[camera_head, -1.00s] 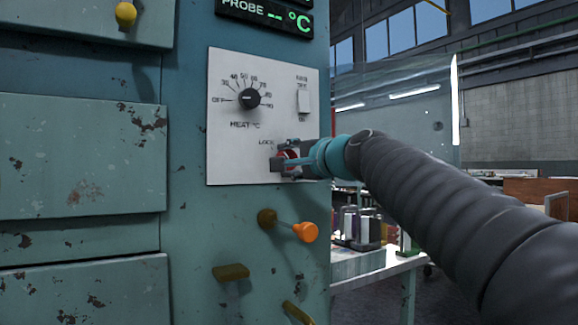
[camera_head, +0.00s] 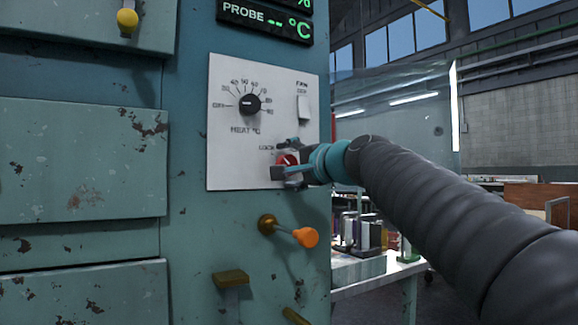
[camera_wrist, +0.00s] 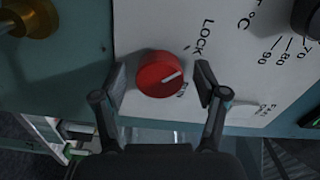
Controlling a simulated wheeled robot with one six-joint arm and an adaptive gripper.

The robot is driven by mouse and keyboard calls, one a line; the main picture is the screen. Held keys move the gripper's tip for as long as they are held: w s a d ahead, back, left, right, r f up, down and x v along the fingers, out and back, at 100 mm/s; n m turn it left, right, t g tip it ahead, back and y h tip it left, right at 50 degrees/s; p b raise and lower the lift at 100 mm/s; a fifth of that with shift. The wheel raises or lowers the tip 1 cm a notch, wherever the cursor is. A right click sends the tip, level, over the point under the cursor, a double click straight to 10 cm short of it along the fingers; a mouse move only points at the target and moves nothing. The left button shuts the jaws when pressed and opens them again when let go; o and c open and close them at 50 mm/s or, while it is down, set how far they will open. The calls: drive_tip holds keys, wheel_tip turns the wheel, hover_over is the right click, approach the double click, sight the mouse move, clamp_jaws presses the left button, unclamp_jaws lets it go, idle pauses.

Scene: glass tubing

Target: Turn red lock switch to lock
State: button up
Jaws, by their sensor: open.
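The red lock switch (camera_head: 287,161) is a round knob with a white pointer line, low on the white control panel (camera_head: 228,160). In the wrist view the red knob (camera_wrist: 160,74) sits between my two fingertips, with a "LOCK" label above and right of it. My gripper (camera_head: 284,159) is open, one finger on each side of the knob. It also shows in the wrist view (camera_wrist: 160,82), with small gaps beside the knob.
A black heat dial (camera_head: 249,103) and a white fan rocker switch (camera_head: 304,107) are above on the panel. An orange-tipped lever (camera_head: 305,237) sticks out below.

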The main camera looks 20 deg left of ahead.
drive_tip(key=v, duration=1.2)
idle(0.3)
